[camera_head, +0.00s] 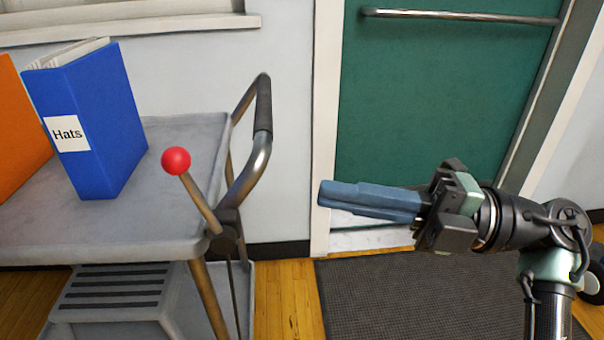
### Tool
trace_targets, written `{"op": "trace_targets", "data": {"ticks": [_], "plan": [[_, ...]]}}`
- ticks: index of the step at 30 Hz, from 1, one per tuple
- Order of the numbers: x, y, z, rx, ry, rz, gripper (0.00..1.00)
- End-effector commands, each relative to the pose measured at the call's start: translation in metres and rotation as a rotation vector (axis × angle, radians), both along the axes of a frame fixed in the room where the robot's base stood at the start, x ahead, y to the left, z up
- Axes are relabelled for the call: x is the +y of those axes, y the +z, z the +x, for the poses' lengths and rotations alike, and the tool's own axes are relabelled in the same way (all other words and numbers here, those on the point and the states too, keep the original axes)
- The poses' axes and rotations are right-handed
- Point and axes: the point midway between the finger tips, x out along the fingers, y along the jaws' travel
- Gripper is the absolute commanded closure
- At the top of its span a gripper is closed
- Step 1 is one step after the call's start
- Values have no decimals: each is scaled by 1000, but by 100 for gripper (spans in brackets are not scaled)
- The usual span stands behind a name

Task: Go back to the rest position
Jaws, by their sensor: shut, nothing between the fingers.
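My gripper (328,194) is at the right of the view, pointing left, with its blue fingers together and nothing between them. It is in the air in front of the green door (440,110), to the right of the grey cart (180,220) and apart from it. My arm runs from the gripper to the lower right edge of the view.
On the cart stand a blue binder (115,130) labelled "Hats" and an orange binder (18,135), partly cut off. A lever with a red knob (176,160) and a curved handle (253,160) are at the cart's right end. A dark mat (400,300) lies before the door.

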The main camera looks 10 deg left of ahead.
Motion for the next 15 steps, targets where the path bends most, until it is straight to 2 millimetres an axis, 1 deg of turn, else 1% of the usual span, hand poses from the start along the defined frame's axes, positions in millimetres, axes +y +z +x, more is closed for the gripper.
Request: {"op": "trace_targets", "data": {"ticks": [1,5,15], "plan": [[-6,0,1,0,-1,-1,100],[-13,-3,1,0,0,0,100],[-14,-3,1,-1,1,0,100]]}}
